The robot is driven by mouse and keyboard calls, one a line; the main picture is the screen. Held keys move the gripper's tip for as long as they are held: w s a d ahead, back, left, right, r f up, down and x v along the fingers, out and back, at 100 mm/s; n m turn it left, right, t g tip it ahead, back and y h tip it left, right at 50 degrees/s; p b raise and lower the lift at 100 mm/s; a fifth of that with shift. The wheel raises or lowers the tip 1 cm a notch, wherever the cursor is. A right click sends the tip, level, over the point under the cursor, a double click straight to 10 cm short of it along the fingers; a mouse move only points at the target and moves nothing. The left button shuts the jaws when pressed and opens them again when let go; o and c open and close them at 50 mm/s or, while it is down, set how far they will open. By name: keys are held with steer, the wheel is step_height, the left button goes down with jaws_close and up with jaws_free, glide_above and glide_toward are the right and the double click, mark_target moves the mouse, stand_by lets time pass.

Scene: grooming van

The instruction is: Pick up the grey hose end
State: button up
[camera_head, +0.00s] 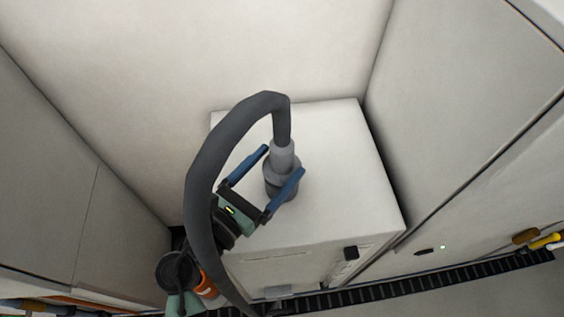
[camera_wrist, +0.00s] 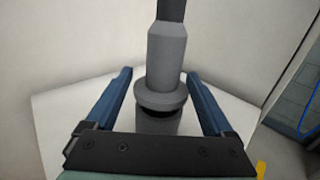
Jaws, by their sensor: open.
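The grey hose end (camera_head: 282,167) stands upright on top of the white box-shaped cabinet (camera_head: 345,180), with the dark grey hose (camera_head: 207,165) arching up from it and down to the left. My gripper (camera_head: 284,160) is open, with one blue finger on each side of the hose end. In the wrist view the hose end (camera_wrist: 166,70) stands between the two blue fingertips, with a visible gap on both sides. Its lower part is partly hidden by the gripper's dark crossbar.
Pale walls stand close behind and on both sides of the cabinet. The cabinet top is clear to the right of the hose end. The hose loops beside my arm at left. A dark ribbed strip (camera_head: 340,297) runs along the front, and yellow-handled items (camera_head: 545,241) lie at far right.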

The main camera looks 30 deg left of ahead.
steer(key=w, duration=0.2)
steer(key=w+d, duration=0.1)
steer(key=w, duration=0.1)
steer(key=shift+w+d+r, duration=0.1)
steer(key=shift+w, duration=0.25)
jaws_close()
